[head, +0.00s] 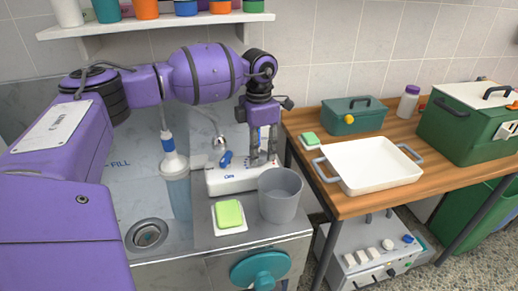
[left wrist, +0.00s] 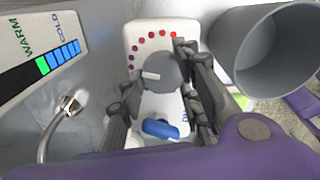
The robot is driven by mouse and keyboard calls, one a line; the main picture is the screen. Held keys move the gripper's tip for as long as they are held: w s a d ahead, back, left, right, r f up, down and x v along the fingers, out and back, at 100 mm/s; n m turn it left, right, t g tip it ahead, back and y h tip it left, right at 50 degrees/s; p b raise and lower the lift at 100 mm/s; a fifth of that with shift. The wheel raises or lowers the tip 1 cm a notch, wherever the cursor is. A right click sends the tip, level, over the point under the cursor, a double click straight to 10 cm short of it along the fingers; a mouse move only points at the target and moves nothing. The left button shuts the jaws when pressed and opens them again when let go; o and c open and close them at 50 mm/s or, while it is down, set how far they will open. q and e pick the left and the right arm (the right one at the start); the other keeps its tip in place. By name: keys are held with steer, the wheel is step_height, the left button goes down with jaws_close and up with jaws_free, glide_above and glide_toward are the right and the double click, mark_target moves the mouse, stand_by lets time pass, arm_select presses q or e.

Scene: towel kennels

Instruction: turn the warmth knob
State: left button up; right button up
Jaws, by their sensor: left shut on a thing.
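The grey round warmth knob (left wrist: 168,70) sits on a white control box (head: 238,183), with an arc of red dots beside it. Its white pointer mark faces left in the left wrist view. My left gripper (head: 263,160) points down at the box, its fingers (left wrist: 160,82) on both sides of the knob and shut on it. The gripper hides the knob in the head view. My right gripper is not in view.
A blue switch (left wrist: 160,128) is on the box near the knob. A grey bucket (head: 280,197) stands close beside my left gripper. A green sponge (head: 229,213) lies in front of the box. A tap (left wrist: 68,107) is nearby. A white tray (head: 370,167) stands on the wooden table at right.

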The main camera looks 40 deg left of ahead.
arm_select(q)
steer(key=shift+w+a+r, duration=0.1)
steer(key=shift+a+r, duration=0.05)
steer(key=shift+a, duration=0.15)
steer(key=o, duration=0.9)
steer(key=shift+c, duration=0.2)
steer(key=shift+o, duration=0.8)
steer(key=shift+d+r, duration=0.1)
step_height(320, 180, up, 12)
steer(key=shift+f, duration=0.2)
steer(key=shift+f, duration=0.1)
